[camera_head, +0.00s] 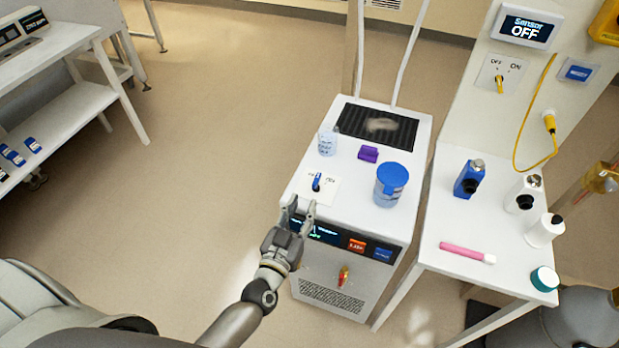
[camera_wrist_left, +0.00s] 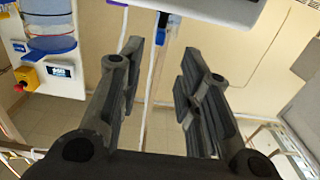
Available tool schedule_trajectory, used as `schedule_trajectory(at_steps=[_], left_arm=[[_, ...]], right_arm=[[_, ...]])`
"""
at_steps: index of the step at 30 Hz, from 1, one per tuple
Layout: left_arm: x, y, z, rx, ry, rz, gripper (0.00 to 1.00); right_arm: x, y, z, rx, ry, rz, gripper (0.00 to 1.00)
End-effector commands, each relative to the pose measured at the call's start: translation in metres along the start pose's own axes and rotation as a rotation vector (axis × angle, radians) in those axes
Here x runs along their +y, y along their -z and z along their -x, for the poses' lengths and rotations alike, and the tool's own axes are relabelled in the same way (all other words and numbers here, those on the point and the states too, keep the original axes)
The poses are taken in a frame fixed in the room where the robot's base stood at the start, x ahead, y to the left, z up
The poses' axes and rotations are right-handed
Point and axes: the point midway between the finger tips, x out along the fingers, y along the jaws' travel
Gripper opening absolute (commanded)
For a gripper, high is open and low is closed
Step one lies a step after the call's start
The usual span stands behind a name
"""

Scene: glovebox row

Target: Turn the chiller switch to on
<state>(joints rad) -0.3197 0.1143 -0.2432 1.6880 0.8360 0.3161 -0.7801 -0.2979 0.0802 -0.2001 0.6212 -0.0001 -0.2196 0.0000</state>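The chiller (camera_head: 375,262) is a white box with a dark grille on top and a display (camera_head: 325,234) on its front, partly hidden by my left gripper. Its switch (camera_head: 316,182) is a small blue handle on a white plate near the top's front left corner, with small OFF and ON lettering. I cannot tell for sure which label the handle points to. My left gripper (camera_head: 301,209) is just in front of the switch, seemingly apart from it. In the left wrist view its fingers (camera_wrist_left: 158,68) are spread with nothing between them. My right gripper is not in view.
On the chiller top stand a blue-lidded jar (camera_head: 391,184), a clear beaker (camera_head: 328,143) and a purple block (camera_head: 368,154). A white side table (camera_head: 445,230) with bottles stands right. A wall panel has another OFF/ON switch (camera_head: 499,84) under a "Sensor OFF" screen (camera_head: 527,27).

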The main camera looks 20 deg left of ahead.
Motion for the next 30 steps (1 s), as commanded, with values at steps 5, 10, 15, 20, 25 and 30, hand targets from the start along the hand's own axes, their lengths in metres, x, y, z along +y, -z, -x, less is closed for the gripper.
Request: schedule_trajectory(at_steps=[5,10,15,20,25,30], left_arm=[[0.000,0.002,-0.026,0.002,-0.001,-0.002,0.32],[0.001,0.001,-0.058,0.000,-0.002,-0.001,0.32],[0.001,0.000,-0.083,-0.001,-0.002,-0.002,0.32],[0.001,-0.001,-0.097,-0.001,-0.002,-0.002,0.32],[0.001,-0.001,-0.102,-0.003,-0.002,-0.001,0.32],[0.001,-0.001,-0.102,-0.002,-0.002,-0.001,0.32]], right_arm=[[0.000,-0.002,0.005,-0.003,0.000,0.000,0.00],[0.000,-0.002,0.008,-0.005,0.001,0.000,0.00],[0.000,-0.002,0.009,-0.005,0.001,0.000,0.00],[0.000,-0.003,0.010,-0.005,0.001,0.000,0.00],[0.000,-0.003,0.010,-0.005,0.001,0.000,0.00],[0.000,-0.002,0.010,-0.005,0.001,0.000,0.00]])
